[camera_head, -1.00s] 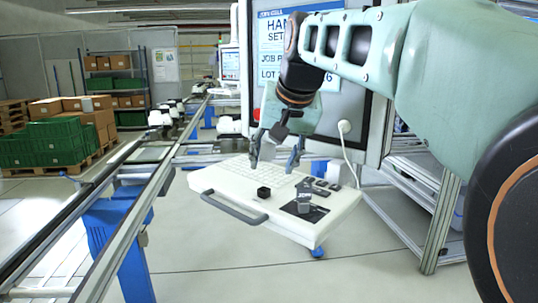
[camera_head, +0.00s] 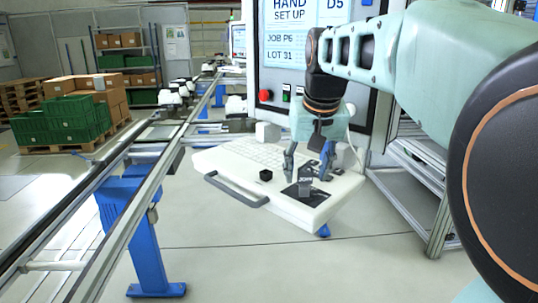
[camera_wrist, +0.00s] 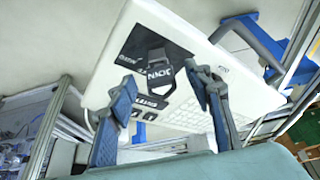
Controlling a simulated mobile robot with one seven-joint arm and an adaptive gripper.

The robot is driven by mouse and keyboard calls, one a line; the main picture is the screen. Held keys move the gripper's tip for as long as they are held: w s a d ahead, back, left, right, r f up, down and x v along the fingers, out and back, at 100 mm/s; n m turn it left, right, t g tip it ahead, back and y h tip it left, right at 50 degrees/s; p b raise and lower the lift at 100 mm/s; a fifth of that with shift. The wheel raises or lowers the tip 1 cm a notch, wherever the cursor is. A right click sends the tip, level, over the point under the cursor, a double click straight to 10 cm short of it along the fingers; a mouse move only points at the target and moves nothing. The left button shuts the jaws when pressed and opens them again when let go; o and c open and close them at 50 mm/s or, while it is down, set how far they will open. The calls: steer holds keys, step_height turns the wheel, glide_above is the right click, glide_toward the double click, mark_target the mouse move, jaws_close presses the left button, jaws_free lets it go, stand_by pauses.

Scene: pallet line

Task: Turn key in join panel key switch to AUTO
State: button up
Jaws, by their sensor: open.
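The key switch (camera_head: 304,187), a small grey block lettered JOIN, sits on a black plate on the white panel (camera_head: 226,170). In the wrist view the JOIN key tag (camera_wrist: 158,76) appears upside down between the fingers, on the dark plate. The position marks are too small to read, so I cannot tell which way the key points. My gripper (camera_head: 307,168) is open and points down just above the switch. In the wrist view its two blue-grey fingers (camera_wrist: 162,84) stand either side of the tag, with no clear contact.
A cabinet with a red button (camera_head: 265,96) stands behind. A conveyor rail (camera_head: 120,205) runs along the left. The floor in front is clear.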

mark_target(303, 175)
steer(key=shift+x, duration=1.75)
steer(key=c, duration=1.2)
steer(key=m+h, duration=0.1)
steer(key=m, duration=0.3)
steer(key=shift+m+h+p, duration=0.35)
steer(key=shift+m+h, duration=0.05)
steer(key=shift+c, duration=0.2)
steer(key=m+h, duration=0.1)
steer(key=m, duration=0.1)
steer(key=m+g+p, duration=0.1)
steer(key=m, duration=0.2)
steer(key=shift+h, duration=0.4)
steer(key=shift+g, duration=0.3)
